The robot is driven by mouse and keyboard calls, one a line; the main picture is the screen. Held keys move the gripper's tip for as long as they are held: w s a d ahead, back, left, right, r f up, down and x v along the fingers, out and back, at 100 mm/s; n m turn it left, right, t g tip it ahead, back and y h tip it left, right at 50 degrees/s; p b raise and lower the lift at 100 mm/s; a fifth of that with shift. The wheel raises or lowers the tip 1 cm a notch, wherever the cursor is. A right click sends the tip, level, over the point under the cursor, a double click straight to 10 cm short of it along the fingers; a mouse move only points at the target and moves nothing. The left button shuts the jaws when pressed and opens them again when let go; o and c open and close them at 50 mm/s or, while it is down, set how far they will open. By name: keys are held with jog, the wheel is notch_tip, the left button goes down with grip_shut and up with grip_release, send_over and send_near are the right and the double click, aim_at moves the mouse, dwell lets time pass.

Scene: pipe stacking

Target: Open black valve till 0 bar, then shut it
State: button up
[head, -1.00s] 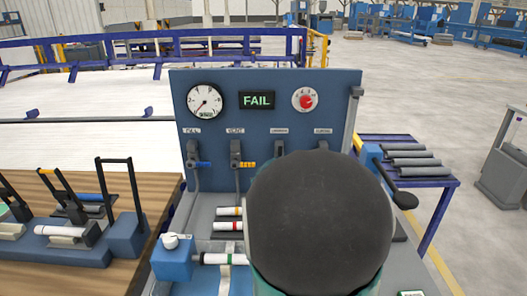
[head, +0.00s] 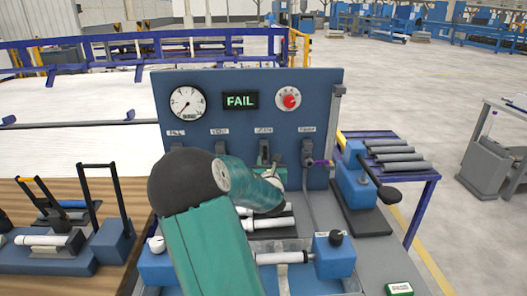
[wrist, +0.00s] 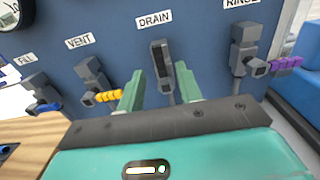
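The black valve appears to be the one under the DRAIN label, on the blue panel. In the wrist view the drain valve (wrist: 160,66) stands straight ahead, its dark handle between the fingers of my gripper (wrist: 160,84). The fingers are apart, with gaps on both sides of the valve, and I see no contact. In the head view the drain valve (head: 264,152) shows above my arm, which hides its lower part and most of my gripper. The pressure gauge (head: 188,103) has its needle pointing lower left; its numbers are too small to read.
The fill valve (wrist: 38,92) has a blue handle, the vent valve (wrist: 92,80) yellow, the rinse valve (wrist: 246,52) purple. A display (head: 240,100) reads FAIL beside a red knob (head: 288,98). A blue clamp (head: 352,180) stands at right.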

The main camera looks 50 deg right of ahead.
aim_at(265, 151)
jog(key=x, duration=0.8)
jog(key=shift+w, duration=0.15)
grip_shut()
